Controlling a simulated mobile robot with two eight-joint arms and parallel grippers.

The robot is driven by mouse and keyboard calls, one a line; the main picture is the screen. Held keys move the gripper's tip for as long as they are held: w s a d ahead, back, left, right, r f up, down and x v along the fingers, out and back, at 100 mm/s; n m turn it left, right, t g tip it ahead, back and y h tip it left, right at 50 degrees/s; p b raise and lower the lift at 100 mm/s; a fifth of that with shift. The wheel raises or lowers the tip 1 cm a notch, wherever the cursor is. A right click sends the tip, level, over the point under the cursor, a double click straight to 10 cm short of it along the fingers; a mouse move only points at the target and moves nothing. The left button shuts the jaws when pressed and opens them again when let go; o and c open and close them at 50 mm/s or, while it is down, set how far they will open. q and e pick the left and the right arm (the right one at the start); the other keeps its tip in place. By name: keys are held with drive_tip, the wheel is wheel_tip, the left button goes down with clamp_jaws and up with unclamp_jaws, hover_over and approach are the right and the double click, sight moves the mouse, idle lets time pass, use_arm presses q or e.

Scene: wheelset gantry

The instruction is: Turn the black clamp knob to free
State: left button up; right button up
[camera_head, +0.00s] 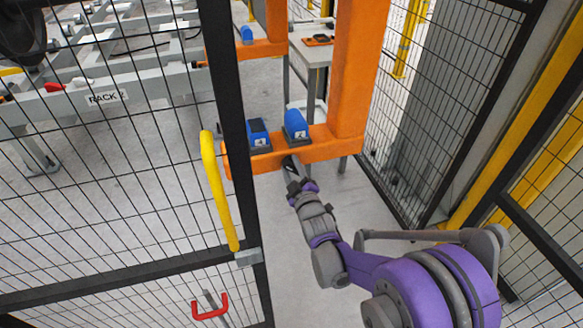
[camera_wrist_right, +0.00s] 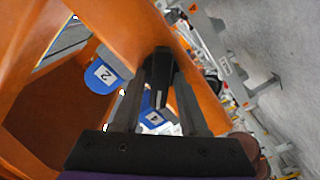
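The black clamp knob (camera_wrist_right: 160,66) shows in the right wrist view as a dark piece on the orange gantry beam, between the fingers of my right gripper (camera_wrist_right: 161,88). The fingers are apart, one on each side of it. I cannot tell whether they press on it. In the head view my right gripper (camera_head: 290,167) reaches the near side of the orange beam (camera_head: 324,150), below the blue blocks. The knob is small and mostly hidden there. My left gripper is in neither view.
Two blue blocks (camera_head: 296,124) (camera_head: 258,133) sit on the beam. A mesh gate with a yellow handle (camera_head: 217,190) and red latch (camera_head: 210,306) stands left of my arm. Mesh fencing (camera_head: 440,100) is on the right. A rack (camera_head: 110,98) stands behind the gate.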

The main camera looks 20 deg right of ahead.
drive_tip(key=shift+o, duration=0.7)
drive_tip(key=s, duration=1.1)
drive_tip(key=shift+d, duration=0.15)
